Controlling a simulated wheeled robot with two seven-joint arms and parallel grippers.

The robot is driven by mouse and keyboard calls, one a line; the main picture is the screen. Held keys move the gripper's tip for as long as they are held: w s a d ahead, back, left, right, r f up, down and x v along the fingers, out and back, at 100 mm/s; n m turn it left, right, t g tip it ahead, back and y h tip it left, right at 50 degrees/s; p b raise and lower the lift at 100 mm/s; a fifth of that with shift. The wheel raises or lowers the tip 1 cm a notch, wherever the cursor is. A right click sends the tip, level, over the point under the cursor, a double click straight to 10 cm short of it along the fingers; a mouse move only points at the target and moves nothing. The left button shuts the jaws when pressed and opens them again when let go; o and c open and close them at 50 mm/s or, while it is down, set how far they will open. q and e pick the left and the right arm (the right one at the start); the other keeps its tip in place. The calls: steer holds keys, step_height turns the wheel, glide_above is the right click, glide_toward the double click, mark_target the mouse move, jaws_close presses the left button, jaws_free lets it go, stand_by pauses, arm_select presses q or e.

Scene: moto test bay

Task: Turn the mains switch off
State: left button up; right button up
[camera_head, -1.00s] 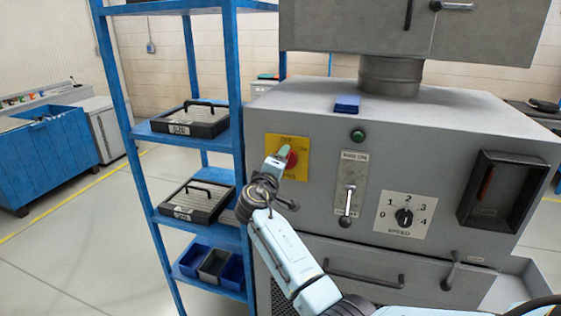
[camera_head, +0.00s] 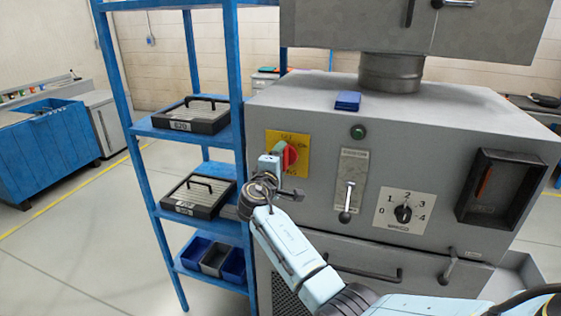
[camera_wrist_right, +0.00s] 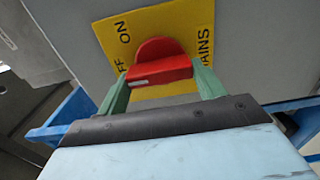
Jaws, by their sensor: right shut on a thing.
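The mains switch is a red knob (camera_head: 291,156) on a yellow plate (camera_head: 302,170) at the left of the grey machine's front. My right gripper (camera_head: 283,154) is at the knob, with a green finger showing beside it in the head view. In the right wrist view the knob (camera_wrist_right: 158,55) sits between the two green fingers of the gripper (camera_wrist_right: 162,78), which is shut on it. The plate (camera_wrist_right: 185,25) there reads ON at upper left, part of OFF at left and MAINS at right. My left gripper is not in view.
A blue shelf rack (camera_head: 238,110) with black cases and small bins stands close at the left of the arm. To the right of the switch are a lever (camera_head: 346,205), a speed dial (camera_head: 403,213) and a drawer handle (camera_head: 365,272). A green button (camera_head: 358,132) is above.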

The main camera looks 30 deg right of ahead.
steer(key=o, duration=1)
steer(key=shift+a, duration=0.1)
steer(key=b+v, duration=0.2)
steer(key=v, duration=1.1)
steer(key=shift+s+a, duration=0.1)
steer(key=shift+a, duration=0.05)
